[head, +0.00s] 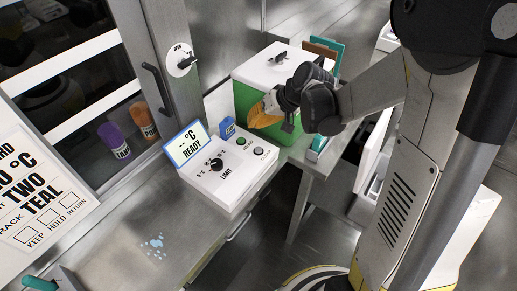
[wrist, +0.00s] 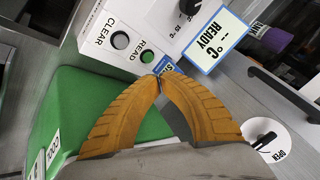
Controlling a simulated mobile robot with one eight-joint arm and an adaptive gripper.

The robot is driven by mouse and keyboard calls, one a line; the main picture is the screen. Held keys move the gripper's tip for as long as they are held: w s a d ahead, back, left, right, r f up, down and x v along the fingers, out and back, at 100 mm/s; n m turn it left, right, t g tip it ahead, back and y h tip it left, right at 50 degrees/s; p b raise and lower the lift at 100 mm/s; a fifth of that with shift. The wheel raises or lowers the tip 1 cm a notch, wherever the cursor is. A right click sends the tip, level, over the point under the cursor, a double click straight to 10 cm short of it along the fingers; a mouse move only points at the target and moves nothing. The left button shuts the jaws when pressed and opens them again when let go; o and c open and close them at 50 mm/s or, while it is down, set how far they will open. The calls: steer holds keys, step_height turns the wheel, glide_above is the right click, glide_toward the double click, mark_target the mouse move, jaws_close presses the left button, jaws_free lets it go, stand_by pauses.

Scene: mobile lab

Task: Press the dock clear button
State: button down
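The white dock (head: 225,182) stands on the metal counter with a tilted display (head: 187,146) reading "°C READY". It has a black knob, a round green READ button (wrist: 147,57) and a round grey CLEAR button (wrist: 120,40); the CLEAR button also shows in the head view (head: 258,151). My gripper's orange fingers (wrist: 159,78) meet at the tips, with nothing visible between them. In the wrist view the tips appear just below the READ button, with CLEAR farther up and left. In the head view my gripper (head: 262,113) is above and behind the dock, apart from it.
A small blue item (head: 227,127) stands at the dock's back edge, close to my fingertips in the picture. A green box with a white lid (head: 268,66) stands behind. A cabinet with a glass door (head: 80,80) is at left.

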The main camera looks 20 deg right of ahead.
steer(key=b, duration=0.7)
glide_toward(249, 148)
steer(key=shift+w+a+r+x, duration=0.1)
steer(key=shift+x, duration=1.1)
steer(key=shift+w+a+r+x, duration=0.1)
steer(key=shift+a+r+x, duration=0.05)
steer(key=shift+x, duration=1)
steer(key=shift+f, duration=0.4)
steer(key=shift+f+b, duration=0.5)
steer(key=shift+b, duration=0.15)
steer(key=shift+r+p, duration=0.75)
steer(key=shift+r, duration=0.2)
step_height(249, 148, up, 5)
steer(key=p, duration=0.4)
